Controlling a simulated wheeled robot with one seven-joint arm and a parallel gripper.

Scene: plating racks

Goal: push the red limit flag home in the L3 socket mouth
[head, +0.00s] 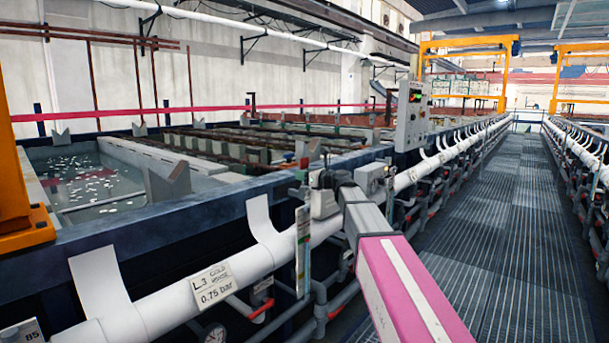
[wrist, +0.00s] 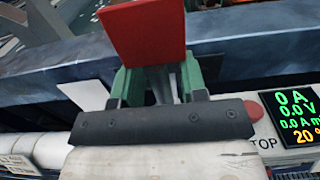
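The red limit flag (wrist: 143,32) is a flat red plate at the top middle of the wrist view. My gripper (wrist: 155,78) has two green fingers just below the flag, one on each side of its lower part, and appears shut on it. In the head view my pink and grey arm reaches forward over the white pipe, and its far end is small beside the tank edge. A white L3 cold rinse label (head: 213,285) hangs on the pipe, left of my arm. I cannot make out the L3 socket mouth; the flag and gripper cover part of the wrist view.
The dark blue tank rim (head: 160,222) runs along the left. The white pipe (head: 160,312) runs in front of it, with valves below. A control panel (head: 412,115) stands farther back. A lit display (wrist: 296,117) is right of my gripper. The grated walkway (head: 480,240) is clear.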

